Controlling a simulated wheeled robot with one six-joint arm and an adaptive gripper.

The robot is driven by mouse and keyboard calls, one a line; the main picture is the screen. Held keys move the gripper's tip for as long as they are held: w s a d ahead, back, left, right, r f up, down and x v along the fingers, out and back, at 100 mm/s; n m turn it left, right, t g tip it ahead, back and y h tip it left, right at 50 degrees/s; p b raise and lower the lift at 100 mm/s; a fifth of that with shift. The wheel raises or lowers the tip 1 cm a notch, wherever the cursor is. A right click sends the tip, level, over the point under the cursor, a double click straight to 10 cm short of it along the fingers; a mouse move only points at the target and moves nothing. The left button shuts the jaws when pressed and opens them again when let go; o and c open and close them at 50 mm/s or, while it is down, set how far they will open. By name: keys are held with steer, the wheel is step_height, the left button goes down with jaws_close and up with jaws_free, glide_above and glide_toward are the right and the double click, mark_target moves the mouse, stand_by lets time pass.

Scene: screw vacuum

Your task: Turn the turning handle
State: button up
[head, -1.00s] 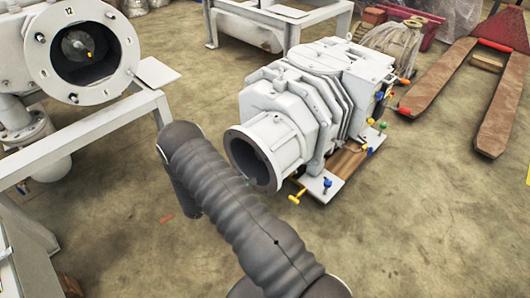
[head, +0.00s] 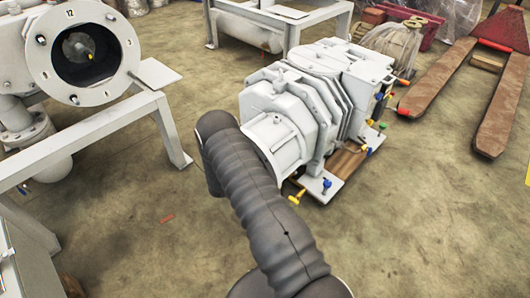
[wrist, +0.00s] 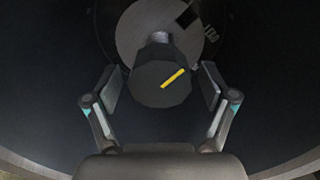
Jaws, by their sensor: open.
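The turning handle (wrist: 148,92) shows in the wrist view as a dark, faceted round knob with a yellow bar mark slanting up to the right. It sits on a short grey stem before a pale round plate (wrist: 135,35), inside a dark round cavity. My gripper (wrist: 160,82) is open, with one finger on each side of the knob. Gaps show between the knob and both fingers, so it is not gripped. In the head view my arm hides the gripper and this handle.
A grey pump (head: 310,105) stands on the floor; my arm covers its front port. Coloured small handles, one yellow (head: 297,198), line its base. A large flange (head: 121,60) on a grey frame (head: 95,122) is at left. A pallet jack (head: 440,85) is at right.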

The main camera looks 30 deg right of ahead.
steer(key=shift+x, duration=1.15)
steer(key=c, duration=1.2)
steer(key=shift+f, duration=0.1)
